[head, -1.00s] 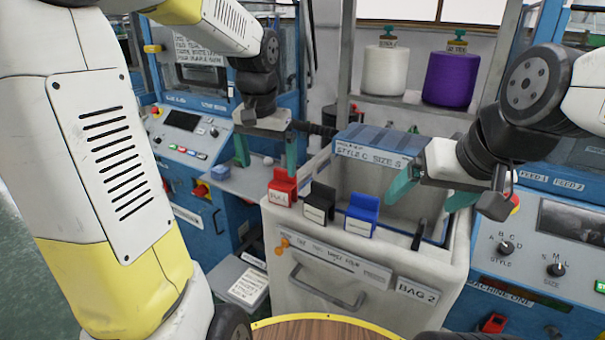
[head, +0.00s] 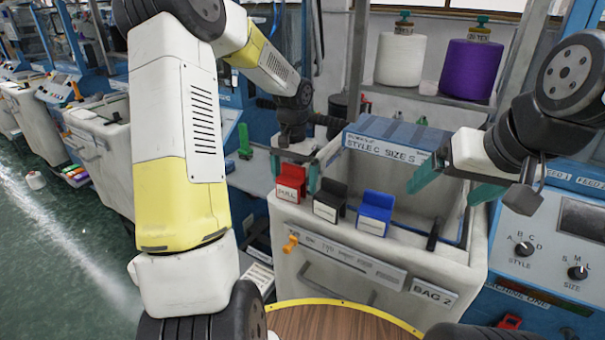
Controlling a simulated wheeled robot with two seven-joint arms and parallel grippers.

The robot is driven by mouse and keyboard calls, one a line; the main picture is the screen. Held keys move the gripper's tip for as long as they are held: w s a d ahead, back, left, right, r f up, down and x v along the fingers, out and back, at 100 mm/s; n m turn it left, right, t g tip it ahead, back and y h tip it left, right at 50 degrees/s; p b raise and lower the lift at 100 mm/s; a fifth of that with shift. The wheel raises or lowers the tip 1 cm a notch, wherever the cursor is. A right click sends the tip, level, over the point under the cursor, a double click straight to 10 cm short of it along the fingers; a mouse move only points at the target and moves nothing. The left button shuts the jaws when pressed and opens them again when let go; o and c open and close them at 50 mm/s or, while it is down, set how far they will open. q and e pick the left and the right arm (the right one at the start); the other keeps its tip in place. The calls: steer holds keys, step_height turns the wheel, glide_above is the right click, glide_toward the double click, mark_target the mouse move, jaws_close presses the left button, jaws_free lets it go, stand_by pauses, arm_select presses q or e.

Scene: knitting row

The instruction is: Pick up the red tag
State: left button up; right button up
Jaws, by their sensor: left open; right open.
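The red tag (head: 290,184) stands on the front rim of the pale bin (head: 450,262), left of a black tag (head: 329,202) and a blue tag (head: 375,214). It has a white label on its front. My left gripper (head: 294,172) is open and points down at the red tag, one teal finger on its left and one on its right. The fingers look partly behind the tag; I cannot tell whether they touch it. My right gripper (head: 450,186) is open and empty above the right part of the bin.
A blue folded piece labelled "STYLE C SIZE S" (head: 390,140) lies across the bin's back. White (head: 400,62) and purple (head: 470,70) yarn cones stand on a shelf behind. A control panel (head: 550,240) is at the right. A wooden round top (head: 345,322) is in front.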

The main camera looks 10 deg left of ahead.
arm_select(q)
steer(key=shift+f, duration=0.7)
steer(key=c, duration=1.4)
